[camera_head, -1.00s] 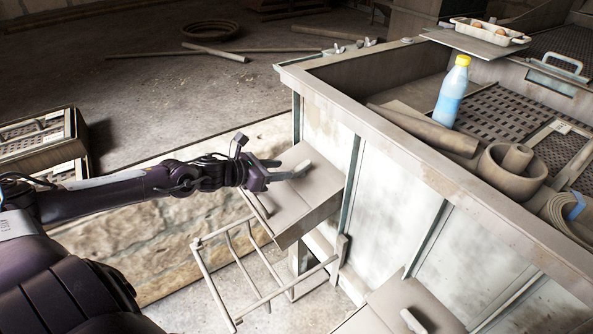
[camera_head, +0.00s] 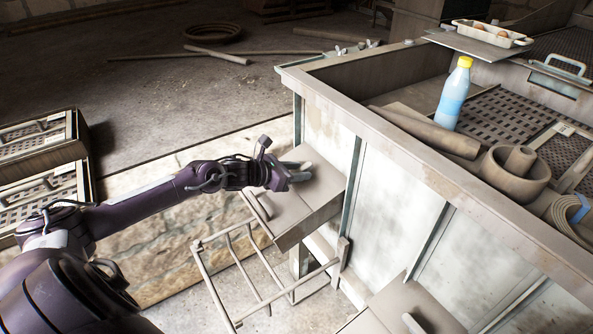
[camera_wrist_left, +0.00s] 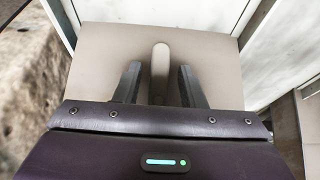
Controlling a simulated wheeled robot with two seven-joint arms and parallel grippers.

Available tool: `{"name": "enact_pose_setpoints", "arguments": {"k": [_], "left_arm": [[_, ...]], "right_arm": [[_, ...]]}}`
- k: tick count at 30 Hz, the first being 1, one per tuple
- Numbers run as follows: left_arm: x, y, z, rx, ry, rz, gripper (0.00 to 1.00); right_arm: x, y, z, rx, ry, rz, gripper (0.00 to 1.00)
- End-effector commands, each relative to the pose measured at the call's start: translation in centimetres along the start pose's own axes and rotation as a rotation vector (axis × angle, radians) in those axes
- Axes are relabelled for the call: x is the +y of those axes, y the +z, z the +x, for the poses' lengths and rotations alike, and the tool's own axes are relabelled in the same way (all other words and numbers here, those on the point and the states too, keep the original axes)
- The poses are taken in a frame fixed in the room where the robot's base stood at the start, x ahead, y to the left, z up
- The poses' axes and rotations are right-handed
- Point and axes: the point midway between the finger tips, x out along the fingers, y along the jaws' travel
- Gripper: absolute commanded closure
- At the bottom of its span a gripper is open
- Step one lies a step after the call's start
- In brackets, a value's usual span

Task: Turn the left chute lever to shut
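The left chute (camera_head: 312,212) is a beige box on the side of the machine's pale wall. In the left wrist view its lever (camera_wrist_left: 160,62), a light rounded bar, stands out from the beige chute face (camera_wrist_left: 98,55). In the left wrist view the gripper's two dark fingers (camera_wrist_left: 159,72) are apart, one on each side of the lever, with a gap visible on both sides. My right gripper is not in view.
A second chute with a small lever (camera_head: 412,323) is at the bottom right. A metal rail frame (camera_head: 265,292) stands below the left chute. A blue bottle (camera_head: 452,97) with a yellow cap stands on top.

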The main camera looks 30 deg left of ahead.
Motion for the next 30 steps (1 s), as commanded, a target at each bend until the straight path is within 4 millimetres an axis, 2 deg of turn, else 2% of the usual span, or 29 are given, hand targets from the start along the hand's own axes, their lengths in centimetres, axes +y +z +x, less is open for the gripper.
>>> {"name": "enact_pose_setpoints", "arguments": {"k": [1, 8, 20, 30], "left_arm": [[0.01, 0.01, -0.01, 0.000, 0.000, 0.000, 0.70], [0.00, 0.01, -0.02, 0.000, 0.000, 0.000, 1.00], [-0.17, -0.03, -0.03, 0.001, 0.048, -0.039, 1.00], [-0.50, -0.02, 0.05, 0.000, 0.246, -0.200, 1.00]], "right_arm": [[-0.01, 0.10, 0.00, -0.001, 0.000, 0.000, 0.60], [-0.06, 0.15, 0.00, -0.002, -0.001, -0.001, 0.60], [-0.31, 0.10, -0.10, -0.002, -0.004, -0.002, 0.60], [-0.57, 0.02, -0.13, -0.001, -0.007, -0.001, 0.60]]}}
